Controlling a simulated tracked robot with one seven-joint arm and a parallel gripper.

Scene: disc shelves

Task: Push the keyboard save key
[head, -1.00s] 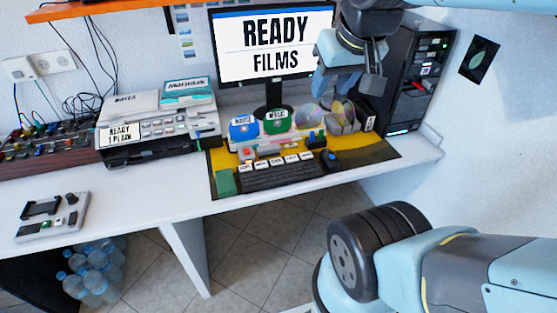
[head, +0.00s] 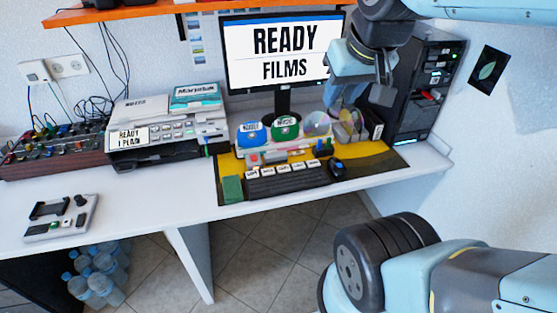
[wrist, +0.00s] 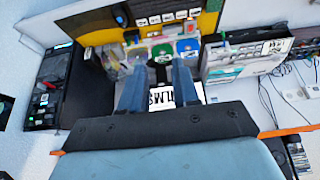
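The dark keyboard (head: 288,184) lies on a yellow mat at the front of the desk. A row of white labelled keys (head: 282,170) runs along its back edge; the labels are too small to read in the head view. In the wrist view the keyboard (wrist: 170,7) shows at the top edge, with the white keys (wrist: 167,18) along it. My gripper (head: 364,96) hangs in front of the monitor's right side, above and behind the keyboard, touching nothing that I can see. In the wrist view its two blue fingers (wrist: 158,84) are apart with nothing held between them.
The monitor (head: 284,55) reading "READY FILMS" stands behind the keyboard. A black computer tower (head: 420,95) is right, a printer (head: 168,130) left. A dark mouse (head: 337,168) sits beside the keyboard.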

